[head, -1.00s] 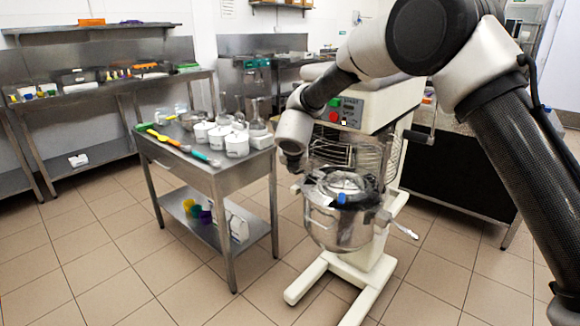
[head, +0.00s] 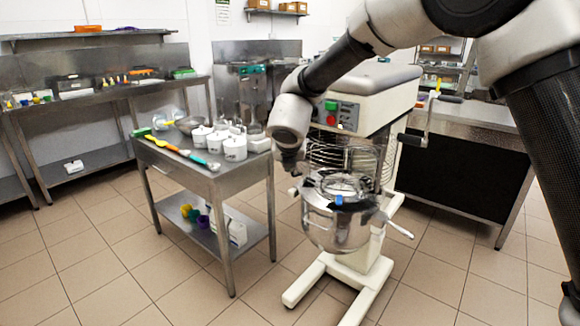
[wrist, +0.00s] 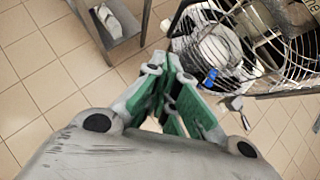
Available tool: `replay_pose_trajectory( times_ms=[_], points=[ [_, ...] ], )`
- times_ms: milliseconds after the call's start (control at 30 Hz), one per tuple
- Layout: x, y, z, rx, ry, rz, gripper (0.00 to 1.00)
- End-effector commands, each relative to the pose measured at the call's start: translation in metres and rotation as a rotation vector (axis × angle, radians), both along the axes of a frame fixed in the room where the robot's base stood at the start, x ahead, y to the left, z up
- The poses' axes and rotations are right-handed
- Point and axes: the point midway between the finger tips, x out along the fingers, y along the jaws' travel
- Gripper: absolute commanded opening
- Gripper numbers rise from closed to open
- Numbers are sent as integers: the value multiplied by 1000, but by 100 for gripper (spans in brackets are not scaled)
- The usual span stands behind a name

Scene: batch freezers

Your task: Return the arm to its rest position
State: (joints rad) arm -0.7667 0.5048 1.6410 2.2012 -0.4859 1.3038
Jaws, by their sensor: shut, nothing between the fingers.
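My arm reaches in from the right of the head view and bends down in front of the mixer. My gripper (head: 294,178) hangs above the left side of the mixer's metal bowl (head: 338,228), pointing down. In the wrist view my gripper (wrist: 173,76) shows its green-lined fingers brought together, with nothing between them. The white mixer (head: 375,95) stands behind, with a wire guard (head: 345,156) above the bowl. In the wrist view the guard (wrist: 285,50) and bowl lie to the upper right of the fingers. I cannot tell whether the gripper touches the bowl.
A steel cart (head: 190,173) with white containers (head: 235,147) and coloured-handled tools stands left of the mixer. The mixer's crank handle (head: 430,105) and bowl handle (head: 400,230) stick out right. A dark-fronted counter (head: 455,180) is behind right. The front-left tiled floor is clear.

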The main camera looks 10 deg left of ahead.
Motion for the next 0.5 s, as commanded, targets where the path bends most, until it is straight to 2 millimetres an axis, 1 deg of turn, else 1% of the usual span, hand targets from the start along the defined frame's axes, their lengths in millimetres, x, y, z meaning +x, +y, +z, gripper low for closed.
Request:
replay_pose_trajectory(
  times_ms=[100,167,200,267,300,367,400,467,500],
  points=[
    [-4,0,4,-21,-4,25,0],
    [-5,7,6,-37,-19,88,0],
    [-3,15,9,-63,-52,173,0],
    [-3,26,8,-144,-129,368,0],
    [-7,31,2,-213,-178,514,0],
    [-21,36,-5,-321,-259,753,0],
    [-34,36,-3,-390,-323,918,0],
    [-53,26,4,-497,-421,1156,0],
    [-67,13,10,-568,-485,1312,0]
  ],
)
